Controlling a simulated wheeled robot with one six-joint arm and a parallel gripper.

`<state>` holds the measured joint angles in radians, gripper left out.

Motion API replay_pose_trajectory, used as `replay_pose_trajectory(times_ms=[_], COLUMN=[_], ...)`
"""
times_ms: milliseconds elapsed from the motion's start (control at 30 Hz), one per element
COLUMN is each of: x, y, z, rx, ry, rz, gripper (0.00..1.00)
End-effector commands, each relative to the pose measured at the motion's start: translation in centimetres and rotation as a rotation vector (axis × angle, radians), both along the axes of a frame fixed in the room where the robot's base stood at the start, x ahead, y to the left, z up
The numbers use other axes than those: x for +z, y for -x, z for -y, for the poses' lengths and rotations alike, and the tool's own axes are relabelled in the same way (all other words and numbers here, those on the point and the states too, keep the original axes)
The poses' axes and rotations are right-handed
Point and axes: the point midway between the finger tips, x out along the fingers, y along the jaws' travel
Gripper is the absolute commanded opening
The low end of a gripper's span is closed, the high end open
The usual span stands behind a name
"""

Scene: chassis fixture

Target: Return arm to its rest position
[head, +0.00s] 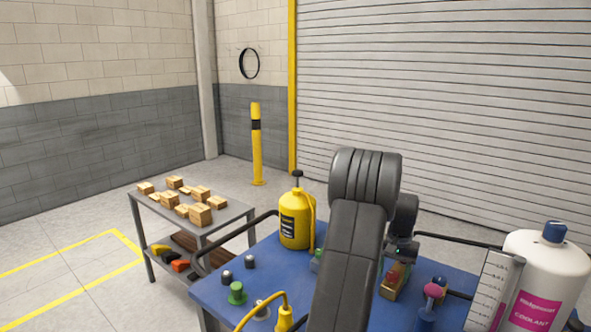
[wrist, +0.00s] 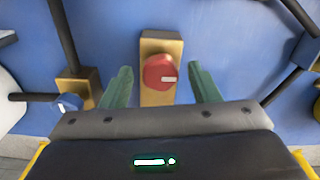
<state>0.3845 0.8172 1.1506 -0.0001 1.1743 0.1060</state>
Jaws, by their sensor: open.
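My arm (head: 347,250) is dark grey and reaches over the blue chassis table (head: 265,262) in the head view. My gripper (wrist: 161,68) shows in the wrist view with its two green fingers apart and nothing between them in contact. A red round knob (wrist: 159,73) with a white mark, on a brass block (wrist: 157,98), lies in line with the gap between the fingers. I cannot tell how far above the knob the fingertips are. In the head view the gripper is mostly hidden behind my arm, and the brass block (head: 391,287) shows below it.
A yellow jug (head: 295,222) stands left of my arm, and a white coolant bottle (head: 543,275) stands right. Black pipes (head: 455,240) cross the table. A grey cart (head: 228,213) with several small boxes stands at left. Open floor lies behind, before the shutter (head: 450,90).

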Motion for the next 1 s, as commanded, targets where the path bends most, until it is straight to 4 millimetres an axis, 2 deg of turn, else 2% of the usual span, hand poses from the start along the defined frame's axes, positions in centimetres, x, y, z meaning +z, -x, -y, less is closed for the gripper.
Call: replay_pose_trajectory(times_ms=[1000], x=[0.0], y=[-0.03], z=[0.01], rx=[0.81], ry=[0.001], rz=[0.001], gripper=[0.55])
